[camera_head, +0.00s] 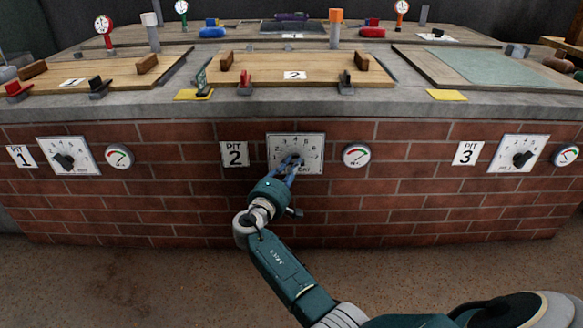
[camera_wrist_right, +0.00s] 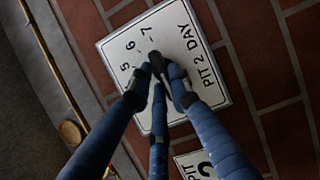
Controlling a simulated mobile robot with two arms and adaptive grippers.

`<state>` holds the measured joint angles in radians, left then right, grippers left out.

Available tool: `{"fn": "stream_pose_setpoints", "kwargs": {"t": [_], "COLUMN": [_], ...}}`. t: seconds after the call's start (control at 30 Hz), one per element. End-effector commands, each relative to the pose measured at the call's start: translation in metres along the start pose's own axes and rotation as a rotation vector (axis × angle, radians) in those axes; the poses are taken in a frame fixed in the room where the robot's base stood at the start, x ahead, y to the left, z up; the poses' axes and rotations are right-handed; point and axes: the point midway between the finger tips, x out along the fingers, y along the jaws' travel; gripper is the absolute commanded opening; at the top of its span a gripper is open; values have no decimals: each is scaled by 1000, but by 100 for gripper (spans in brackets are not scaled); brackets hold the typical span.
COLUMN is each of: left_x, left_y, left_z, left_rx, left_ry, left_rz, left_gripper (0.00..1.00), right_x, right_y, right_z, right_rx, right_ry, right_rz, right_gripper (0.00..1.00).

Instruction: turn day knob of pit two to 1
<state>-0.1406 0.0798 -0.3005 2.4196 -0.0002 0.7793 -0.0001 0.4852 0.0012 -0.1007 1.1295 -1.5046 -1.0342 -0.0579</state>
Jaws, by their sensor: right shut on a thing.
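The white PIT 2 DAY dial plate (camera_head: 311,142) is on the brick front, between the PIT 2 sign (camera_head: 234,153) and a round gauge (camera_head: 356,155). My right gripper (camera_head: 292,163) reaches up to the plate, its blue fingers shut on the black day knob in its middle. In the right wrist view, the fingers (camera_wrist_right: 160,82) close around the knob (camera_wrist_right: 157,62) and cover much of it. The numbers 5, 6 and 7 show beside it on the plate (camera_wrist_right: 196,52). The knob's pointing direction is hard to tell behind the fingers. My left gripper is not in view.
The PIT 1 dial (camera_head: 68,155) is at left and the PIT 3 dial (camera_head: 518,154) at right, each with its own gauge. Above, the grey counter edge (camera_head: 400,103) juts over the bricks, with wooden lids (camera_head: 325,66) on top. The floor in front is clear.

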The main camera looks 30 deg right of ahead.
Motion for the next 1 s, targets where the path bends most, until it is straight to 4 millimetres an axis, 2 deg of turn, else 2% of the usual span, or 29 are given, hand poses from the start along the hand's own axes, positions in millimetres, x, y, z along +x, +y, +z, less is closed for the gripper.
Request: {"fn": "stream_pose_setpoints", "kwargs": {"t": [0.27, 0.3, 0.4, 0.77, 0.87, 1.0], "left_x": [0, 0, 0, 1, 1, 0], "left_y": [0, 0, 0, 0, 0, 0], "left_z": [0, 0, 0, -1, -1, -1], "left_rx": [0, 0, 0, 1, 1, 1], "left_ry": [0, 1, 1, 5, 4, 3], "left_rz": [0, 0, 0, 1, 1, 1], "left_gripper": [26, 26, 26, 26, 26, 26], "right_x": [0, 0, 0, -5, -19, -48], "right_y": [0, 0, 0, 0, -1, -2], "right_z": [0, 0, 0, -1, -2, -2], "right_rx": [-4, -4, -3, -2, -2, -1], "right_ry": [2, 2, 2, 2, 4, 5], "right_rz": [1, 1, 1, 0, -1, -3], "right_gripper": [0, 22, 38, 38, 38, 38]}}
